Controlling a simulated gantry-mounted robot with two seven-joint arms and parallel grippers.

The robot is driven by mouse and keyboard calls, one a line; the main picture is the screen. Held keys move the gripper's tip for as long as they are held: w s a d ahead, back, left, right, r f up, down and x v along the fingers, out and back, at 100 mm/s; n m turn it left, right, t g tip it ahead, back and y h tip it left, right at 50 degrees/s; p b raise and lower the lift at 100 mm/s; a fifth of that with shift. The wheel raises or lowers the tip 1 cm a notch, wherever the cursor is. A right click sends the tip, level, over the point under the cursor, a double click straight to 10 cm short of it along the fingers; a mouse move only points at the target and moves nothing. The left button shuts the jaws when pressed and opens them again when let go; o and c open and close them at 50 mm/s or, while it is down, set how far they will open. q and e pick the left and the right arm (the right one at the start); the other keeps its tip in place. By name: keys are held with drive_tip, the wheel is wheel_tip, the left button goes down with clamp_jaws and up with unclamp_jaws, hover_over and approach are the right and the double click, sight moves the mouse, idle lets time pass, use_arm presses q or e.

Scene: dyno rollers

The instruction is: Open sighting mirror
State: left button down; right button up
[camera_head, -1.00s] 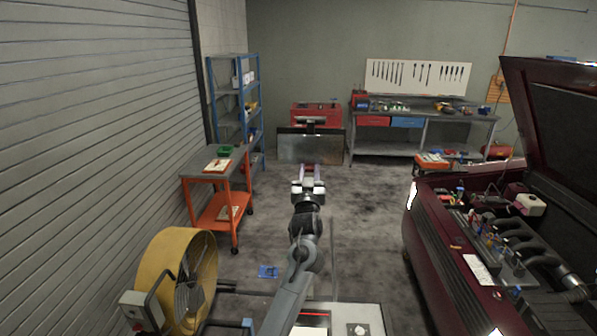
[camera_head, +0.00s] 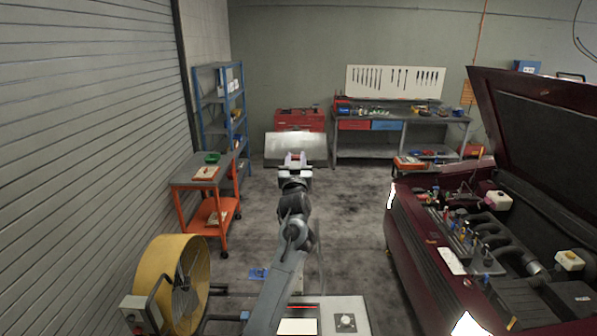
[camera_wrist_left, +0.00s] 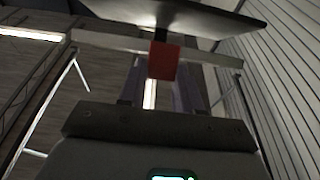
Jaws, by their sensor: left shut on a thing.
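The sighting mirror (camera_head: 296,149) is a flat, pale grey panel ahead of my left gripper (camera_head: 295,161) in the head view. In the left wrist view the panel's underside (camera_wrist_left: 195,14) is at the top, tilted, with a short dark stem below it. A red tab (camera_wrist_left: 163,61) hangs from the stem between the fingers of my left gripper (camera_wrist_left: 158,85). The gripper is shut on this tab, though the exact contact is partly hidden. My right gripper is in neither view.
A red tool chest (camera_head: 300,120) stands behind the mirror. An orange cart (camera_head: 205,183) and yellow fan (camera_head: 172,277) are at left. A dark red car with its hood up (camera_head: 535,120) fills the right. The floor between is mostly clear.

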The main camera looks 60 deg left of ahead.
use_arm(q)
drive_tip(key=shift+s+r, duration=0.1)
drive_tip(key=shift+r, duration=0.95)
drive_tip(key=c, duration=1)
unclamp_jaws()
drive_tip(key=shift+a, duration=0.1)
drive_tip(key=shift+o, duration=1.1)
drive_tip(key=shift+a+r, duration=0.15)
drive_tip(key=shift+f, duration=0.2)
drive_tip(key=shift+s+d+f, duration=0.15)
drive_tip(key=shift+d+f, duration=0.15)
drive_tip(key=shift+d, duration=0.35)
drive_tip(key=b+v, duration=0.3)
drive_tip(key=v, duration=0.6)
drive_tip(key=shift+s+d+b, duration=0.15)
drive_tip(key=shift+d+b, duration=0.1)
drive_tip(key=shift+b, duration=0.1)
